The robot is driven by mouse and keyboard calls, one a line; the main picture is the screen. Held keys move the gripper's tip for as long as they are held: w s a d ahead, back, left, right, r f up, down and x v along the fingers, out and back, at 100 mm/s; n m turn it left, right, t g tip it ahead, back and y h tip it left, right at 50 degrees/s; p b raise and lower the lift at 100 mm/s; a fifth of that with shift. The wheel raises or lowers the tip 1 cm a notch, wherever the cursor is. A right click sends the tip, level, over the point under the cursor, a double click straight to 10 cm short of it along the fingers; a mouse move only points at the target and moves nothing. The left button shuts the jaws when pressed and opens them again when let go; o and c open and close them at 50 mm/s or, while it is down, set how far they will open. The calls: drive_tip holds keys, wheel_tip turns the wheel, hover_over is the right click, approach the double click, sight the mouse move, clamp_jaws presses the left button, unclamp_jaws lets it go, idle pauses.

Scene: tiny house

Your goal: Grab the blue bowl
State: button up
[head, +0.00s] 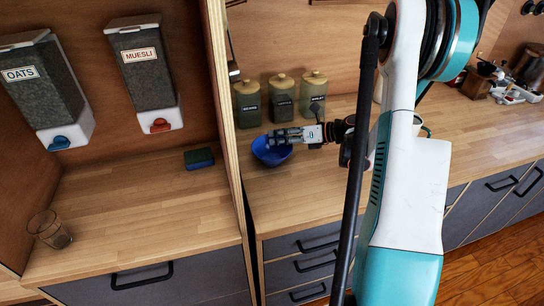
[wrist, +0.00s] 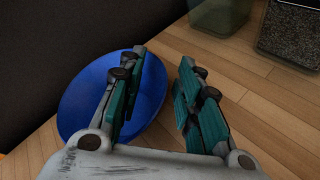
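The blue bowl (head: 270,153) stands on the wooden counter beside the upright divider panel in the head view. In the wrist view the bowl (wrist: 88,88) lies to the left, partly covered by one finger. My gripper (head: 272,139) is at the bowl in the head view. In the wrist view my gripper (wrist: 162,65) has its two fingers apart, the left one over the bowl and the right one outside it over bare wood. The bowl's right rim shows between the fingers. I cannot tell whether either finger touches it.
Several lidded canisters (head: 283,98) stand behind the bowl. The divider panel (head: 224,90) rises close on its left. A glass (head: 49,229) and a sponge (head: 199,158) are beyond the panel. The counter (head: 300,190) in front of the bowl is clear.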

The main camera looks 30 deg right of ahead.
clamp_jaws()
drive_tip(key=shift+r, duration=0.15)
